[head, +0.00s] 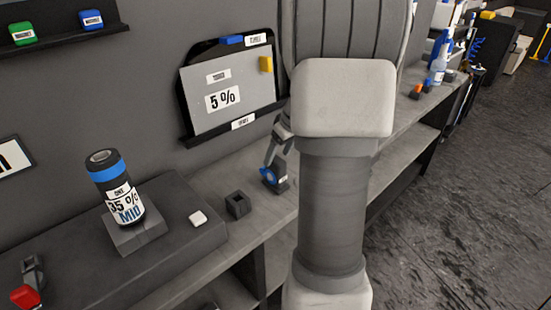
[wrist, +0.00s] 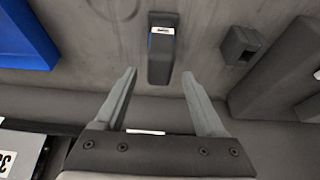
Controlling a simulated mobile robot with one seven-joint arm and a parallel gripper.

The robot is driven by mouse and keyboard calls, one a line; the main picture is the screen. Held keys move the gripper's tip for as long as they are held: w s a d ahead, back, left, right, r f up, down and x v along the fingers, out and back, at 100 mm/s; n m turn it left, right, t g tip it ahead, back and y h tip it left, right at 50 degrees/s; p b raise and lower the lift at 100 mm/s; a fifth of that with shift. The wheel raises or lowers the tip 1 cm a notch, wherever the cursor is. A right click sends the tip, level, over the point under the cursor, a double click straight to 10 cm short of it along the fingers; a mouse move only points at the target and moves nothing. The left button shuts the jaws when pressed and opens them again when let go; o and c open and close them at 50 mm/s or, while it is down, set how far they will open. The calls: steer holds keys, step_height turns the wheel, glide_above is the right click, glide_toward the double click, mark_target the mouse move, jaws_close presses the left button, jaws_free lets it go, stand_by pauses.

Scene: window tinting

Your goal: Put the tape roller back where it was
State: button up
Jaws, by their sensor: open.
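The tape roller, as I take it, is a dark piece with a blue disc and white label (head: 274,178) on the grey bench in the head view. In the wrist view it shows as a dark block with a white label (wrist: 161,55), just beyond and between my fingertips. My gripper (wrist: 158,74) is open, with nothing between its fingers. In the head view my gripper (head: 280,138) is just above the roller, partly hidden behind my arm. I cannot tell whether a finger touches it.
A small dark square holder (head: 237,205) stands left of the roller; it also shows in the wrist view (wrist: 240,46). A raised dark platform (head: 180,254) carries a film roll (head: 117,190) and a white block (head: 198,218). A framed panel (head: 236,118) leans behind.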

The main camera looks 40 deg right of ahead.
steer(key=v, duration=0.8)
steer(key=shift+r+p, duration=0.15)
steer(key=shift+p, duration=0.3)
